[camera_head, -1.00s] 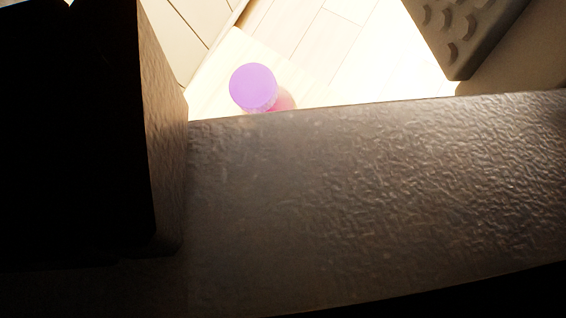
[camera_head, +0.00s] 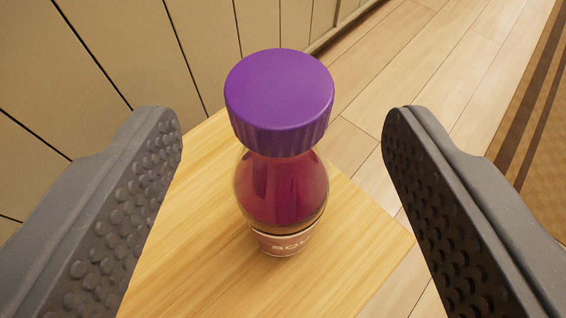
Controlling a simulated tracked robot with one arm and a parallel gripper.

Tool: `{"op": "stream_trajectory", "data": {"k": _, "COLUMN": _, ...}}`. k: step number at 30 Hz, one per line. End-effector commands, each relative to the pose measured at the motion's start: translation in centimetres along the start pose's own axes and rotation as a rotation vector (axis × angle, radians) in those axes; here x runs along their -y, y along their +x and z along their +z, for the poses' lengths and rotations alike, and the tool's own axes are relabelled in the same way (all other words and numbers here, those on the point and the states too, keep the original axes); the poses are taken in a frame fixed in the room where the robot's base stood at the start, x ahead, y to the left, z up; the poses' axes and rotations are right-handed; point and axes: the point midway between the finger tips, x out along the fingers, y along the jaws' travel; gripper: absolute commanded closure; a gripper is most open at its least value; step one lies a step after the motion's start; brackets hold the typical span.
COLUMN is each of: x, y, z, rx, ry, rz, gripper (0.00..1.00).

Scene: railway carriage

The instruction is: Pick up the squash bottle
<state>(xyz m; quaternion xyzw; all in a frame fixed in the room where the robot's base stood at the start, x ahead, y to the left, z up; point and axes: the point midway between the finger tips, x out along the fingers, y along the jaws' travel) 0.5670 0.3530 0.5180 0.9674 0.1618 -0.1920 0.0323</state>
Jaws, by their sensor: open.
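The squash bottle (camera_head: 282,190) stands upright on a small light-wood table top (camera_head: 190,260). It has a wide purple cap, a clear body with dark red liquid and a label with partly readable lettering. My gripper (camera_head: 284,125) is open, with one dark studded finger on each side of the bottle in the picture. Gaps show between both fingers and the bottle, so neither finger appears to touch it. The bottle's lower part and base are largely hidden beneath its wider upper body.
A panelled beige wall (camera_head: 110,60) runs along the left and back, close behind the table top. A plank floor (camera_head: 420,70) lies beyond and below the table's right edge. A brown patterned carpet (camera_head: 530,125) is at the far right.

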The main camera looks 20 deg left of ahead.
Motion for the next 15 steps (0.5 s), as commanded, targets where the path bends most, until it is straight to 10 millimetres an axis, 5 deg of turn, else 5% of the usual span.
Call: {"op": "stream_trajectory", "data": {"k": 15, "x": 0.0, "y": 4.0, "z": 0.4, "rx": -0.002, "ry": 0.001, "rz": 0.000, "gripper": 0.40}}
